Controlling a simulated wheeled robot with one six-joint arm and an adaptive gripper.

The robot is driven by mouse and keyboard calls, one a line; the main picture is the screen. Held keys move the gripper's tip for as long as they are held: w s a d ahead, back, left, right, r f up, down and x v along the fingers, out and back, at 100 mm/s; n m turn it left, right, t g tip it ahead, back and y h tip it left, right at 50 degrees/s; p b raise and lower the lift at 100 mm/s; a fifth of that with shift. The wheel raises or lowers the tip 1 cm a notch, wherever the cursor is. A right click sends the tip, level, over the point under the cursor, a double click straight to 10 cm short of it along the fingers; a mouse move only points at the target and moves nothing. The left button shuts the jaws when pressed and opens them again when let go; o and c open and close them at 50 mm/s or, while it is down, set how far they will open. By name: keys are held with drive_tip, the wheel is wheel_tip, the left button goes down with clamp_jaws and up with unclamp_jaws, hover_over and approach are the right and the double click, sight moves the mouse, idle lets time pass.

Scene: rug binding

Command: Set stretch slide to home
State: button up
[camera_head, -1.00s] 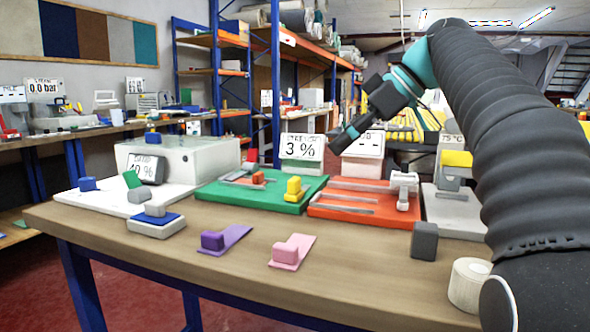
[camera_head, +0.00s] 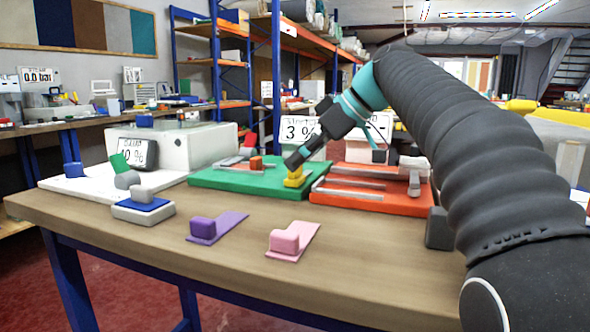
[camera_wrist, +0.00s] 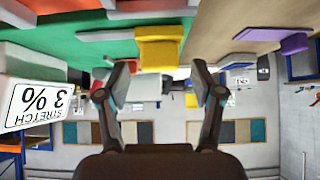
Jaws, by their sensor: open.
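The stretch display (camera_head: 300,130) reads 3 % and stands behind the green board (camera_head: 215,182). On the board a grey rail (camera_head: 232,168) carries an orange block (camera_head: 255,163), which may be the stretch slide. A stepped yellow block (camera_head: 294,179) sits near the board's right front corner. My gripper (camera_head: 291,163) is just above the yellow block and partly covers it. In the wrist view, which is upside down, my gripper (camera_wrist: 163,80) is open and empty. The yellow block (camera_wrist: 160,47) lies ahead between the finger directions, and the display (camera_wrist: 38,102) is at left.
An orange-red board (camera_head: 385,202) with grey rails is at right of the green one. A white board with a grey box (camera_head: 200,145) is at left. Purple (camera_head: 215,228) and pink (camera_head: 290,240) stepped blocks lie in front. The front of the table is mostly bare.

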drive_tip(key=shift+x, duration=1.15)
clamp_jaws()
